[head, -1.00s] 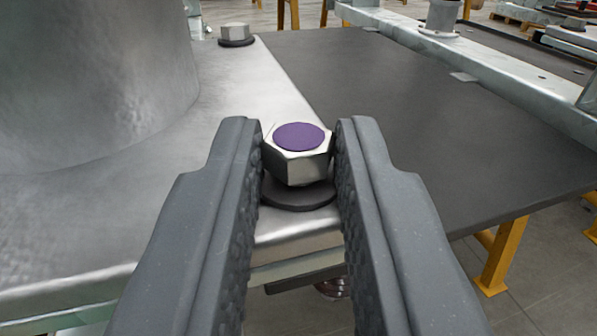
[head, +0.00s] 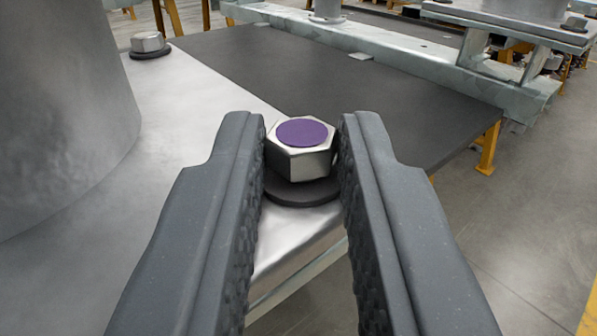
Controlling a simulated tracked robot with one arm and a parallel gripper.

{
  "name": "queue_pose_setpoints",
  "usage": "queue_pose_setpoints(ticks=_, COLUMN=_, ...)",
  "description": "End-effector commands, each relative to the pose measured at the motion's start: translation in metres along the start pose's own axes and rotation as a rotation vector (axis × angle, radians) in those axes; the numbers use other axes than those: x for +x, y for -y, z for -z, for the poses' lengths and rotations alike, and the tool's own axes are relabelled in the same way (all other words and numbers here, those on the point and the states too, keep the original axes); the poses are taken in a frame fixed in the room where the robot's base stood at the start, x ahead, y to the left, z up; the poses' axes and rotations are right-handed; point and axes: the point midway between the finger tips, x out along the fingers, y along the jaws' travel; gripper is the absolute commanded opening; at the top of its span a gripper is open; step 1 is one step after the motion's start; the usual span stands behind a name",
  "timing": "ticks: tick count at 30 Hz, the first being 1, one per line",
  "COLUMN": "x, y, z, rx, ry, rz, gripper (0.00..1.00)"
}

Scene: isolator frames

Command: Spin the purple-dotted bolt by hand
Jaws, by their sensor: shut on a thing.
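The purple-dotted bolt (head: 302,160) has a silver hex head with a purple disc on top. It stands upright over a dark round washer (head: 300,193) near the corner of a metal plate (head: 190,130). My gripper (head: 302,140) reaches in from the bottom of the view, one dark grey finger on each side of the head. The fingers are shut on the bolt head. The shank below the washer is hidden.
A large grey cylinder (head: 60,110) rises from the plate at left. Another hex bolt (head: 148,42) sits on the plate behind. A dark flat panel (head: 340,85) lies beyond the plate. Open floor (head: 530,220) shows at right.

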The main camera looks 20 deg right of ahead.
Motion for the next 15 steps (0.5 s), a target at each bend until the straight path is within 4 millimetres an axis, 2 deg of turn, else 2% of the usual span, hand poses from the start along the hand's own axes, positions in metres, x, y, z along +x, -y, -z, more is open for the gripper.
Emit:
queue_pose_setpoints(ticks=6, x=-0.0002, y=-0.0012, z=-0.0006, rx=0.000, ry=0.002, rz=-0.001, gripper=0.00)
queue_pose_setpoints(ticks=7, x=-0.0002, y=-0.0011, z=-0.0006, rx=0.000, ry=0.002, rz=-0.001, gripper=0.24)
queue_pose_setpoints(ticks=9, x=-0.0003, y=-0.0011, z=-0.0007, rx=0.000, ry=0.002, rz=-0.001, gripper=0.41)
queue_pose_setpoints(ticks=15, x=-0.0002, y=-0.0006, z=-0.0007, rx=-0.001, ry=0.002, rz=0.000, gripper=0.41)
